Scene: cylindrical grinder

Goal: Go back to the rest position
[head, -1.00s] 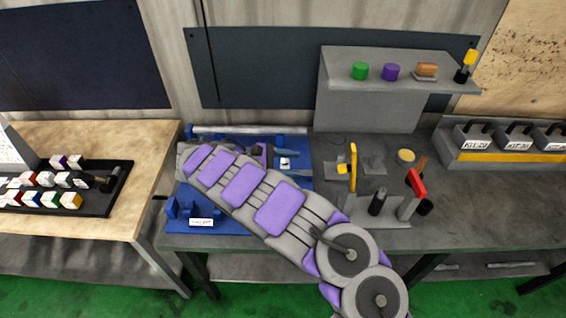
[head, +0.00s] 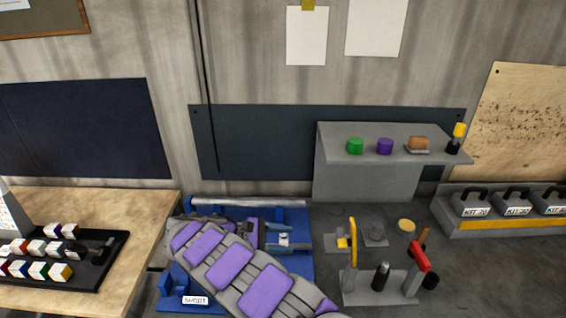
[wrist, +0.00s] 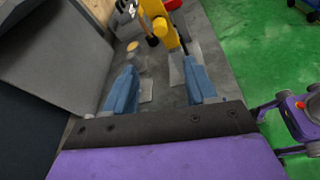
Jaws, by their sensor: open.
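My gripper (wrist: 162,78) is open in the wrist view, with its two blue-grey fingers apart and nothing between them. Past the fingertips, the grey bench top and a yellow-handled tool (wrist: 160,22) show. In the head view my gripper (head: 290,240) is small, over the blue fixture (head: 295,213) on the bench. My purple and grey arm reaches there from the lower middle and hides part of the fixture. I cannot tell if the gripper touches the fixture.
A grey shelf (head: 365,135) with green and purple cylinders stands behind. A tool stand (head: 370,290) with yellow and red-handled tools is right of my arm. Kit boxes (head: 510,205) are far right. A black tray of cubes (head: 90,280) sits on the left wooden table.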

